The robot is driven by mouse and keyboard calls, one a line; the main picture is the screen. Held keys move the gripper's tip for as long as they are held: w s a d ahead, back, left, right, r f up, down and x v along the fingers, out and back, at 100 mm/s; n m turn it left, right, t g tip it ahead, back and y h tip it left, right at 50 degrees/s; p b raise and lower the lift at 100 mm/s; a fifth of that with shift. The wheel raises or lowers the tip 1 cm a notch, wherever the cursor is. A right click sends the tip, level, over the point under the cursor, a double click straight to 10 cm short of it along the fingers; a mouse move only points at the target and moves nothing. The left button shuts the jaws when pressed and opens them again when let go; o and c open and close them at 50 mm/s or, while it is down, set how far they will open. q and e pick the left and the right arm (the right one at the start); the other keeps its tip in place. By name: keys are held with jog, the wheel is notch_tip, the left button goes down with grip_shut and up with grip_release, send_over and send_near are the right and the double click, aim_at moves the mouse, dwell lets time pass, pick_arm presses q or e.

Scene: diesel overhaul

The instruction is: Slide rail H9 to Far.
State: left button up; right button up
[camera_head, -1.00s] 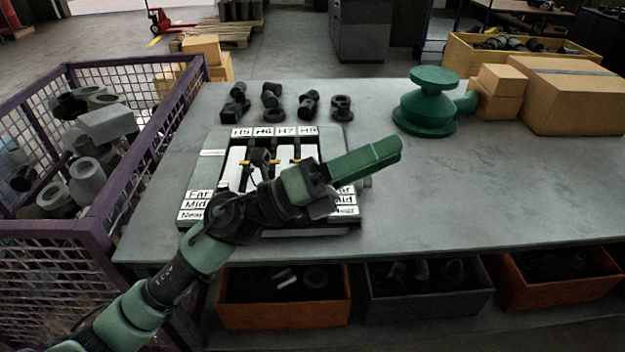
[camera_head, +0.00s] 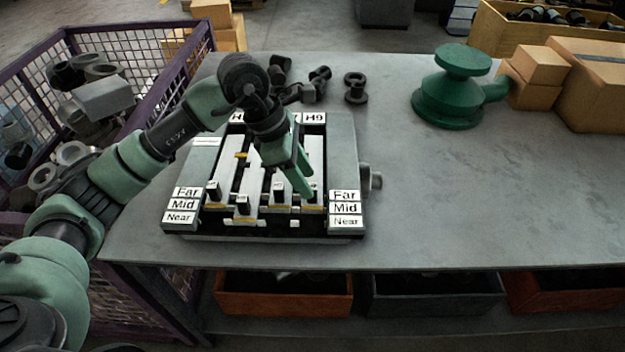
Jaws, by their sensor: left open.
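The rail board (camera_head: 347,150) lies on the table, with white rails in dark slots and Far, Mid and Near labels at both sides. Rail H9 (camera_head: 316,152) is the rightmost one, under the H9 label (camera_head: 315,118). Its yellow mark (camera_head: 313,207) looks about level with the Mid label (camera_head: 345,208). My left gripper (camera_head: 303,190) is open and points down, its green fingertips at the dark knob of rail H9. The fingers partly hide that knob, and I cannot tell whether they touch it. My right gripper is out of view.
Dark metal parts (camera_head: 355,88) stand behind the board. A green turned part (camera_head: 450,95) and cardboard boxes (camera_head: 590,85) are at the back right. A purple mesh cage (camera_head: 150,95) stands at the left. The table's right front is clear.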

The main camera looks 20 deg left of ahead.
aim_at(312, 184)
pick_arm(q)
jog(key=x, duration=0.2)
jog(key=shift+w+d+f+p, duration=0.15)
jog(key=shift+w+f+p, duration=0.15)
jog(key=shift+w, duration=0.05)
jog(key=shift+w+d+f, duration=0.1)
jog(key=shift+d+f, duration=0.1)
jog(key=shift+f, duration=0.45)
grip_shut()
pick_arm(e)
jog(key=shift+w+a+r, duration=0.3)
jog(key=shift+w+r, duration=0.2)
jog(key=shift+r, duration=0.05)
pick_arm(q)
jog(key=shift+r, duration=0.1)
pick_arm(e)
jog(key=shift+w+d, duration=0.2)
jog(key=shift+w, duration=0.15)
pick_arm(q)
jog(key=shift+w, duration=0.1)
